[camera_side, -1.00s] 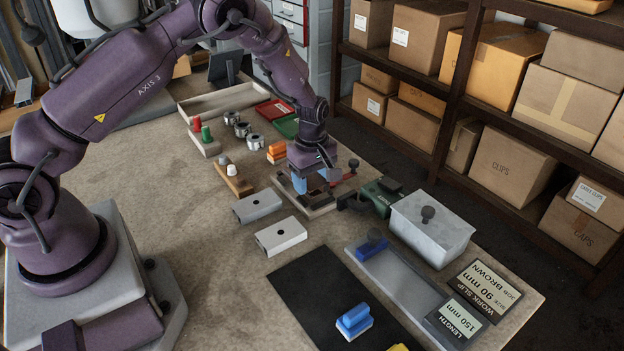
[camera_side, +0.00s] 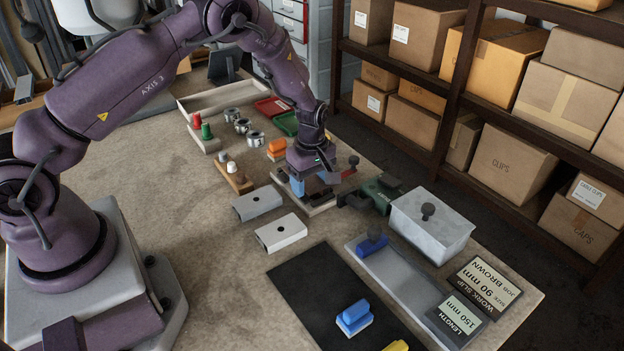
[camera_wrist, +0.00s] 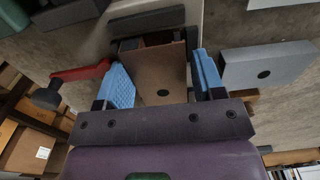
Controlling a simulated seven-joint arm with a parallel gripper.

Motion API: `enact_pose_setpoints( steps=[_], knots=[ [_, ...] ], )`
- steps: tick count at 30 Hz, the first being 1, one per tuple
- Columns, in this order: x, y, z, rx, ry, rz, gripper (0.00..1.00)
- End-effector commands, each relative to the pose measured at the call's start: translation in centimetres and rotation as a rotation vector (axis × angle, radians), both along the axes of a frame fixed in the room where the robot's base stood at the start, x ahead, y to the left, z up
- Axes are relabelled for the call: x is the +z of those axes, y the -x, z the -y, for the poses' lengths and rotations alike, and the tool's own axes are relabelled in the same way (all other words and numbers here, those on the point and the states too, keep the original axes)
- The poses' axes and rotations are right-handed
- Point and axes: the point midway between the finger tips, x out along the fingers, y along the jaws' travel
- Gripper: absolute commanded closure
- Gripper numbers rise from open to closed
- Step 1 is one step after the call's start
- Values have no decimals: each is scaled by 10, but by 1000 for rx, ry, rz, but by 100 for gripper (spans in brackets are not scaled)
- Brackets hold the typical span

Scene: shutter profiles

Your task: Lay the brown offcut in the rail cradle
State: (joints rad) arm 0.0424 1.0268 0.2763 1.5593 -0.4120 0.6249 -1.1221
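The brown offcut (camera_wrist: 157,72) shows in the wrist view as a flat brown face with a dark round hole. It lies between the blue pads of my gripper (camera_wrist: 160,80). The pads are apart, with a narrow gap at the right pad; contact at the left is unclear. In the side view my gripper (camera_side: 312,190) is low over a small pale fixture (camera_side: 319,209) and hides the offcut there. A long grey rail-like channel (camera_side: 400,283) with a blue block (camera_side: 371,245) lies to the right; I cannot tell whether it is the rail cradle.
A red lever with a black knob (camera_side: 353,161) stands close beside my gripper. A green clamp-like tool (camera_side: 378,195) and a lidded grey box (camera_side: 430,228) are to the right. Two pale profiles (camera_side: 281,236) lie in front. The black mat (camera_side: 310,290) has free room.

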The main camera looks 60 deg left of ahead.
Motion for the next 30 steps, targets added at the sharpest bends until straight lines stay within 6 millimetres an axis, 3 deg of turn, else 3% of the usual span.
enact_pose_setpoints(
  steps=[11, 14, 17, 30],
  knots=[
    [-3, -4, 1, 5, -3, 16, 22],
    [1, -5, 1, 5, -3, 17, 19],
    [14, -6, 1, 3, -3, 22, 19],
    [107, -4, 1, 1, -3, 17, 19]
  ],
)
